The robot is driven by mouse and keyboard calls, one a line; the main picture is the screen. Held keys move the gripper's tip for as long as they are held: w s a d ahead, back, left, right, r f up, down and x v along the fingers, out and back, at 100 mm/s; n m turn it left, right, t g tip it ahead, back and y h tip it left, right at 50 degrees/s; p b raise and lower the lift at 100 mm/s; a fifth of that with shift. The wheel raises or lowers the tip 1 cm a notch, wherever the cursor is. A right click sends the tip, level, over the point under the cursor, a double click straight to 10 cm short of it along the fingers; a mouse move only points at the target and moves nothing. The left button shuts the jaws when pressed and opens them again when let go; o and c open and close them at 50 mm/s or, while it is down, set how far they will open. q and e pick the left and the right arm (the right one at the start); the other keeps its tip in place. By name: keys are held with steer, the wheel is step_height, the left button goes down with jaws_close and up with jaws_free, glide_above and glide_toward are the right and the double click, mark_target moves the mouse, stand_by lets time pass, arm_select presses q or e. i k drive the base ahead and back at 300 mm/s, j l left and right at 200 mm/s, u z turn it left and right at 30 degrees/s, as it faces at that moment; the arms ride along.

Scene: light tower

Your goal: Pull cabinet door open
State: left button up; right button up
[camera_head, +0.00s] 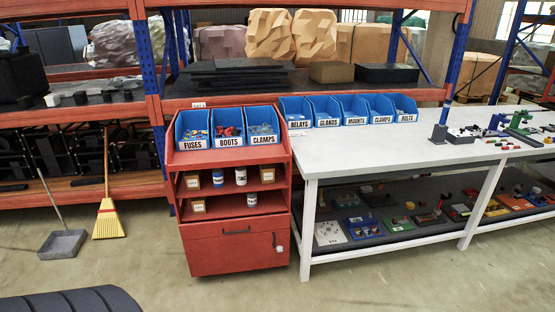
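A red cabinet (213,262) stands on the floor left of the white table. Its lower front panel (225,252) looks shut and flush with the frame. A dark horizontal handle (236,231) sits near the top of that front. A small white round piece (279,249) is at its right side, beside a dark vertical mark. Which lines are the door's edges is too small to tell. Above are two open shelves with small boxes and jars (241,176), and blue bins (228,127) labelled FUSES, BOOTS and CLAMPS on top. Neither of my grippers is in view.
The white table (370,150) adjoins the cabinet's right side, with blue bins (354,110) along its back. A broom (107,215) and a dustpan (62,243) stand at left. Orange and blue racks (154,90) are behind. The floor (150,270) before the cabinet looks clear.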

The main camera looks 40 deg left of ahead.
mark_target(242, 252)
steer(key=u, duration=1.65)
